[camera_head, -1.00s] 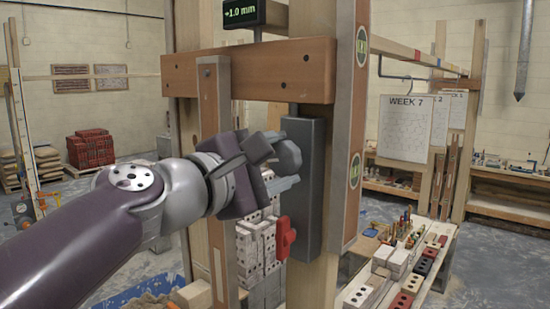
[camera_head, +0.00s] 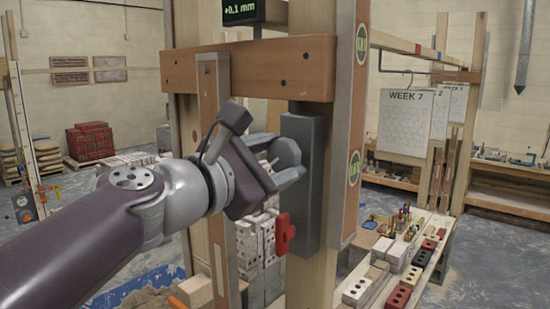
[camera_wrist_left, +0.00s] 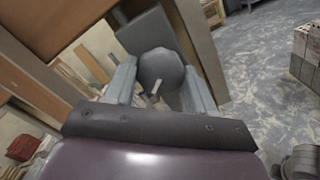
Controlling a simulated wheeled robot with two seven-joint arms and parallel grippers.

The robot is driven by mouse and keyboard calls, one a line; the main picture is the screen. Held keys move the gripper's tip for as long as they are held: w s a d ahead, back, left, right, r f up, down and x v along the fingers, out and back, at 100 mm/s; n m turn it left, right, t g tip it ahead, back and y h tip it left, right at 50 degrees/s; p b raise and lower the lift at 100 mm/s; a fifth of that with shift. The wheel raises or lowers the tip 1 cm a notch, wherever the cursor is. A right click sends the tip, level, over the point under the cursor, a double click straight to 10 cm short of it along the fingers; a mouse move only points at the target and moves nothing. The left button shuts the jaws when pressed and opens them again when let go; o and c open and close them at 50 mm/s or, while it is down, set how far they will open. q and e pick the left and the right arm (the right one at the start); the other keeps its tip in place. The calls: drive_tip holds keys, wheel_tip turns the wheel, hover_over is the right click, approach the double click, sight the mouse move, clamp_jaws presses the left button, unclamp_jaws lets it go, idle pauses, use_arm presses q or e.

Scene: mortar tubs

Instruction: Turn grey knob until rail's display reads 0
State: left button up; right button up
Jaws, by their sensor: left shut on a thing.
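The grey knob (camera_head: 285,152) sits on the side of a dark grey box (camera_head: 304,190) fixed to a wooden post. My left gripper (camera_head: 283,160) is shut on the knob, its wrist rolled at a tilt. In the left wrist view, the round knob (camera_wrist_left: 160,70) lies between the two fingers of my left gripper (camera_wrist_left: 160,88). The rail (camera_head: 250,70) is a wooden crosspiece on the posts. The display (camera_head: 242,11) above it reads +0.1 mm in green. My right gripper is not in view.
A red lever (camera_head: 285,234) sticks out low on the grey box. A bench (camera_head: 425,262) with bricks and small tools stands at the right. Stacked pale bricks (camera_head: 250,245) stand behind the post. An upright wooden board with round levels (camera_head: 354,168) is close right of the box.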

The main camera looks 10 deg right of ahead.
use_arm(q)
drive_tip(key=o, duration=1)
drive_tip(key=shift+o, duration=0.2)
drive_tip(key=b+v, duration=0.6)
drive_tip(key=v, duration=0.6)
drive_tip(key=shift+s+a, duration=0.15)
drive_tip(key=shift+s, duration=0.05)
drive_tip(key=shift+f, duration=0.1)
